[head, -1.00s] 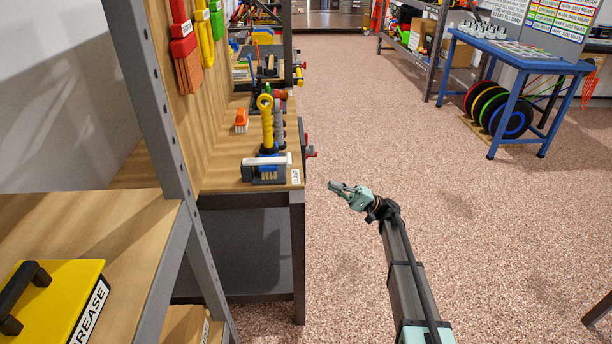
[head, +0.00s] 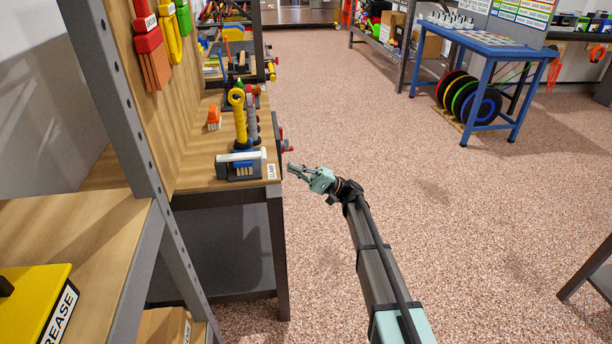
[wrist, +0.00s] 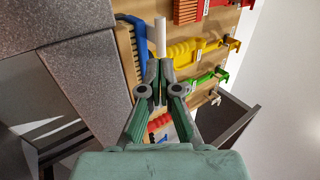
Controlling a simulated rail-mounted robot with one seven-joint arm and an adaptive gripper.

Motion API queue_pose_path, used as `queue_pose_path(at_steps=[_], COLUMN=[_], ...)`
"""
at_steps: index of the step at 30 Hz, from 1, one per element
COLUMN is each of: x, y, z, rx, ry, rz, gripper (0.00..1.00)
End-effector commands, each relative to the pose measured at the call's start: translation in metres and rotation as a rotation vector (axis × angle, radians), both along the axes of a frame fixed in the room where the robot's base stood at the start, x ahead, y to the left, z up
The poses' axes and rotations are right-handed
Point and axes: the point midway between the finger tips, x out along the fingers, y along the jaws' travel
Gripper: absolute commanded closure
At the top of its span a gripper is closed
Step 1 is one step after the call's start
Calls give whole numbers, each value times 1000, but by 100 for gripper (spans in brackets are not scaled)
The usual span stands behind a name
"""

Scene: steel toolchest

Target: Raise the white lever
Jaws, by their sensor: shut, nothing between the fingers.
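A white lever (head: 240,156) lies roughly level on top of a dark grey block (head: 245,170) at the near end of the wooden bench, in the head view. My gripper (head: 291,170) is shut and empty, to the right of the bench corner and apart from the lever. In the wrist view, my gripper (wrist: 158,70) has its fingertips together. A white bar (wrist: 160,36) shows just beyond the tips there; I cannot tell whether it is the lever.
A label reading CLAMP (head: 271,170) is on the bench edge. A yellow-handled tool (head: 238,115) stands behind the block. A yellow box (head: 35,300) sits on the near shelf. The floor (head: 390,190) to the right is clear.

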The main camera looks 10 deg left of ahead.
Motion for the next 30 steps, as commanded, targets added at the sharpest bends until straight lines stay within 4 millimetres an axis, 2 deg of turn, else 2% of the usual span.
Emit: queue_pose_path(at_steps=[6,12,30], x=[-14,-20,-23], y=[31,49,57], z=[21,35,41], rx=[1,0,-4], ry=[-1,-1,-2], rz=[0,-1,2], gripper=[100,100,100])
